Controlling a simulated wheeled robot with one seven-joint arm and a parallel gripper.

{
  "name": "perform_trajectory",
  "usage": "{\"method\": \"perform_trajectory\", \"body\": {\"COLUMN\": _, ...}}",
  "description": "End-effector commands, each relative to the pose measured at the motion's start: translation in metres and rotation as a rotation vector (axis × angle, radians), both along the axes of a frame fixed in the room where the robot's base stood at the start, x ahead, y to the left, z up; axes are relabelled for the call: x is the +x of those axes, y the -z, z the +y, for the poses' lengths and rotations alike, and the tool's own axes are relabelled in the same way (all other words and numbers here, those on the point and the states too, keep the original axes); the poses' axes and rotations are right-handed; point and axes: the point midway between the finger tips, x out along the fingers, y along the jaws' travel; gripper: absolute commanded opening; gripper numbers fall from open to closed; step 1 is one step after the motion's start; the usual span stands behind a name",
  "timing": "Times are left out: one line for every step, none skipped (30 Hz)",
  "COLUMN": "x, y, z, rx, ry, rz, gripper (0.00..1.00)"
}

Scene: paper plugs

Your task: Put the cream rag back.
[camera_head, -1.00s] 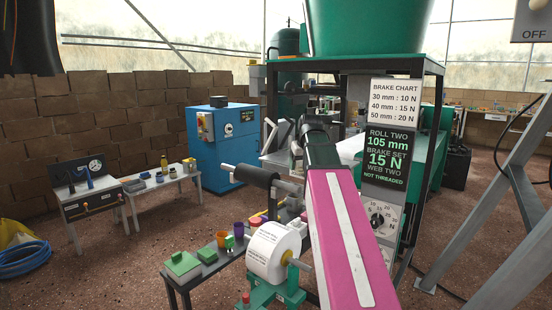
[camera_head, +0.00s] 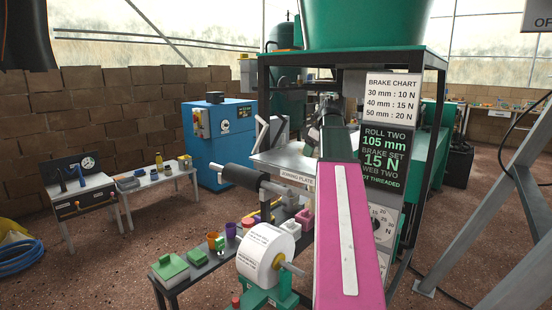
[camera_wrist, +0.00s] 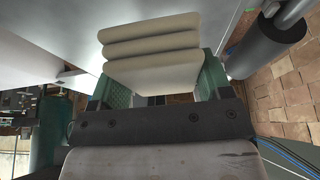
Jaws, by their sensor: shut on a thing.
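The cream rag (camera_wrist: 150,50) is a folded stack of soft layers, seen in the wrist view between the green fingers of my gripper (camera_wrist: 155,85). My gripper is shut on it. In the head view my pink arm reaches forward, and the gripper (camera_head: 333,125) shows only in part beyond it, close to the machine frame. The rag cannot be made out in the head view. A pale flat surface, which seems to be the joining plate (camera_head: 285,172), lies left of and below the gripper.
A dark roller (camera_head: 245,177) and a white paper roll (camera_head: 268,252) stand left of my arm. A low bench (camera_head: 185,279) holds green boxes and small coloured cups. The brake panel (camera_head: 390,150) is close on the right. Open floor (camera_head: 110,255) lies at the left.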

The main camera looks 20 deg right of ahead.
Motion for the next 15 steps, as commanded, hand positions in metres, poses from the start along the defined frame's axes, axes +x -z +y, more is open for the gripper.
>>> {"method": "perform_trajectory", "body": {"x": 0.0, "y": 0.0, "z": 0.0, "rx": 0.0, "ry": 0.0, "rz": 0.0, "gripper": 0.46}}
{"method": "perform_trajectory", "body": {"x": 0.0, "y": 0.0, "z": 0.0, "rx": -0.001, "ry": 0.0, "rz": -0.001, "gripper": 0.46}}
{"method": "perform_trajectory", "body": {"x": 0.002, "y": 0.0, "z": 0.001, "rx": 0.0, "ry": 0.0, "rz": 0.0, "gripper": 0.46}}
{"method": "perform_trajectory", "body": {"x": 0.004, "y": 0.0, "z": 0.002, "rx": 0.0, "ry": 0.0, "rz": 0.0, "gripper": 0.46}}
{"method": "perform_trajectory", "body": {"x": 0.006, "y": 0.0, "z": 0.004, "rx": 0.0, "ry": 0.0, "rz": 0.0, "gripper": 0.46}}
{"method": "perform_trajectory", "body": {"x": 0.011, "y": -0.001, "z": 0.007, "rx": 0.0, "ry": -0.001, "rz": 0.0, "gripper": 0.46}}
{"method": "perform_trajectory", "body": {"x": 0.016, "y": -0.001, "z": 0.009, "rx": 0.0, "ry": -0.001, "rz": 0.0, "gripper": 0.46}}
{"method": "perform_trajectory", "body": {"x": 0.021, "y": -0.001, "z": 0.012, "rx": 0.0, "ry": -0.002, "rz": -0.001, "gripper": 0.46}}
{"method": "perform_trajectory", "body": {"x": 0.029, "y": -0.001, "z": 0.017, "rx": -0.001, "ry": -0.002, "rz": 0.0, "gripper": 0.46}}
{"method": "perform_trajectory", "body": {"x": 0.035, "y": -0.001, "z": 0.021, "rx": -0.001, "ry": -0.002, "rz": 0.0, "gripper": 0.46}}
{"method": "perform_trajectory", "body": {"x": 0.041, "y": -0.001, "z": 0.025, "rx": 0.0, "ry": -0.001, "rz": 0.0, "gripper": 0.46}}
{"method": "perform_trajectory", "body": {"x": 0.049, "y": -0.001, "z": 0.03, "rx": 0.0, "ry": -0.002, "rz": 0.001, "gripper": 0.46}}
{"method": "perform_trajectory", "body": {"x": 0.055, "y": -0.001, "z": 0.034, "rx": 0.0, "ry": -0.002, "rz": 0.001, "gripper": 0.46}}
{"method": "perform_trajectory", "body": {"x": 0.061, "y": -0.001, "z": 0.038, "rx": -0.001, "ry": -0.002, "rz": 0.0, "gripper": 0.46}}
{"method": "perform_trajectory", "body": {"x": 0.068, "y": -0.001, "z": 0.043, "rx": -0.001, "ry": 0.0, "rz": 0.001, "gripper": 0.46}}
